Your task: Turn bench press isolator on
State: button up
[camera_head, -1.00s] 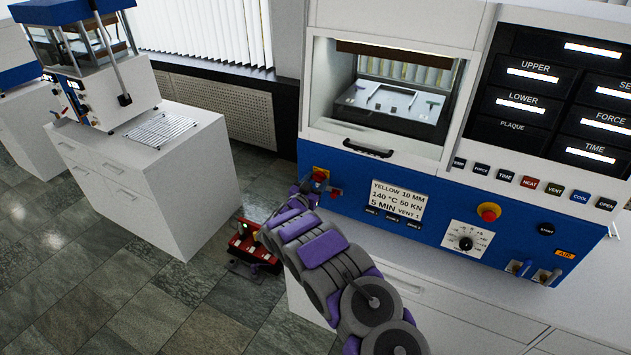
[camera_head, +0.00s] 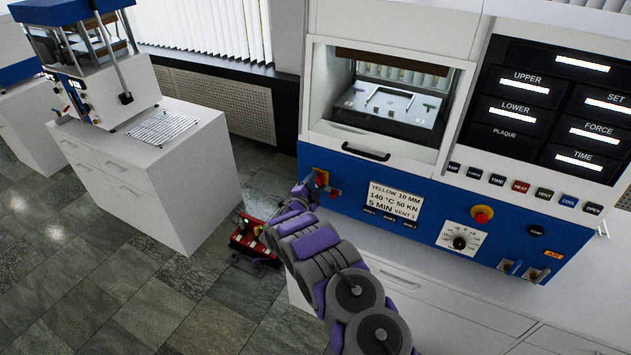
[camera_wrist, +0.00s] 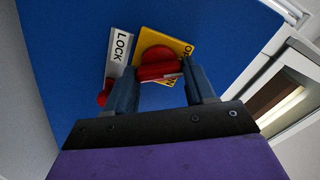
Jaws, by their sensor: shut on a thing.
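The bench press isolator is a red rotary knob (camera_wrist: 157,58) on a yellow plate (camera_wrist: 178,42) on the blue panel. The plate carries partly hidden lettering. In the head view the isolator (camera_head: 321,178) sits at the left end of the press's blue front, partly covered by my gripper (camera_head: 307,187). In the wrist view my gripper (camera_wrist: 160,78) has one finger on each side of the knob's red handle and is shut on it. The handle lies roughly crosswise between the fingers, slightly tilted. A white LOCK label (camera_wrist: 119,50) with a red part (camera_wrist: 105,92) is beside the plate.
The bench press (camera_head: 400,165) has dark displays, several buttons, a red stop button (camera_head: 482,215) and a dial (camera_head: 460,242). A white cabinet (camera_head: 150,180) with another press (camera_head: 85,70) stands at left. A red device (camera_head: 252,243) is on the floor behind my arm.

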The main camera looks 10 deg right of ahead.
jog(key=m+p, duration=0.1)
jog(key=m, duration=0.2)
jog(key=shift+p, duration=0.3)
jog(key=shift+f+m+p, duration=0.25)
jog(key=shift+m+p, duration=0.4)
jog(key=shift+m, duration=0.75)
jog(key=shift+s+f+m, duration=0.1)
jog(key=shift+m, duration=0.2)
jog(key=o, duration=1)
jog(key=shift+o, duration=0.2)
jog(key=p+v, duration=0.1)
jog(key=v, duration=1.6)
jog(key=shift+a, duration=0.15)
